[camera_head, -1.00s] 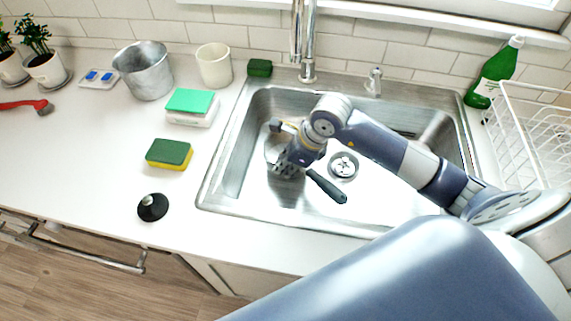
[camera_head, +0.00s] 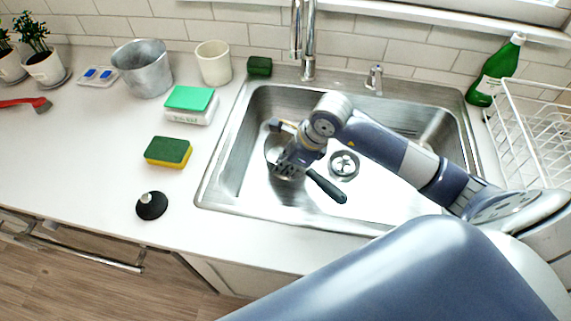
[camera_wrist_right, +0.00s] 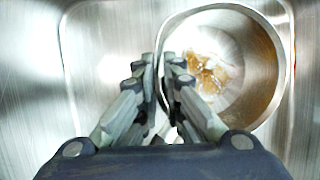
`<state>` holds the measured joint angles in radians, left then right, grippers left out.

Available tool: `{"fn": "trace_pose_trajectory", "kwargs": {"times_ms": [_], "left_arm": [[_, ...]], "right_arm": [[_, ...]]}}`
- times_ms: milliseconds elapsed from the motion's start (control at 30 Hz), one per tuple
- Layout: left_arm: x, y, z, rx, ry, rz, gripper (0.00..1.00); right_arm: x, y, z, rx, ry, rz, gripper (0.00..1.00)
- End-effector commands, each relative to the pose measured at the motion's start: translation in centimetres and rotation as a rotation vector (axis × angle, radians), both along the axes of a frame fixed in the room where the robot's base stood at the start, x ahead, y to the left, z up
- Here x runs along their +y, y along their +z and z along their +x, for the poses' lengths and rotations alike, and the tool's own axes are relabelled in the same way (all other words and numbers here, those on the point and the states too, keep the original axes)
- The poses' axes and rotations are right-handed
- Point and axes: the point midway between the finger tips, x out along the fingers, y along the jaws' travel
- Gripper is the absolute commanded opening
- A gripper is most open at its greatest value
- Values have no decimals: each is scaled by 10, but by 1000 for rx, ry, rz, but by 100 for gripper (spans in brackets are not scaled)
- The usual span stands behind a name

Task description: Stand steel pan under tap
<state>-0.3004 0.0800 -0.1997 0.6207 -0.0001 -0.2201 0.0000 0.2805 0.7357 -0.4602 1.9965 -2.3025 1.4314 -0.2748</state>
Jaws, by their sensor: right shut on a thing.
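The steel pan (camera_head: 271,151) sits in the left part of the sink, mostly hidden behind my right gripper in the head view. Its dark handle (camera_head: 327,187) points toward the front right. In the right wrist view the pan (camera_wrist_right: 270,35) is round and shiny, with brown residue inside. My right gripper (camera_head: 287,169) reaches down at the pan; in the wrist view its fingers (camera_wrist_right: 165,75) are close together at the pan's wall, shut on it. The tap (camera_head: 308,55) stands behind the sink, its top cut off by the frame. My left gripper is not in view.
The sink (camera_head: 216,185) has raised walls and a drain (camera_head: 344,165) right of the pan. A white dish rack (camera_head: 535,130) and a green bottle (camera_head: 495,72) stand at right.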

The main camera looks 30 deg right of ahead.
Motion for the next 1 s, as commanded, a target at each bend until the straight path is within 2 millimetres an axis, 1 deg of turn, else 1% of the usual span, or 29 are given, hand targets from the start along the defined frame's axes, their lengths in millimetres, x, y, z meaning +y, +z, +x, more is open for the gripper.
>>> {"fn": "trace_pose_trajectory", "kwargs": {"times_ms": [133,200,267,567,667,767,867,1000], "left_arm": [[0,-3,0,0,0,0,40],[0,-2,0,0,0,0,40],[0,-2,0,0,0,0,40],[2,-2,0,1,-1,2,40],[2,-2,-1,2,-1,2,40],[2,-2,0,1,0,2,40],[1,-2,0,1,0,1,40],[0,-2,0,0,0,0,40]], "right_arm": [[0,-2,1,-3,0,0,0],[0,-1,1,-3,0,0,19],[0,-1,1,-3,-1,0,32],[0,-3,0,1,0,0,32],[-2,1,-1,-1,0,-1,32],[-5,13,-4,-3,1,-1,32],[-10,31,-9,-5,1,-3,32],[-18,60,-18,-7,0,-4,32]]}}
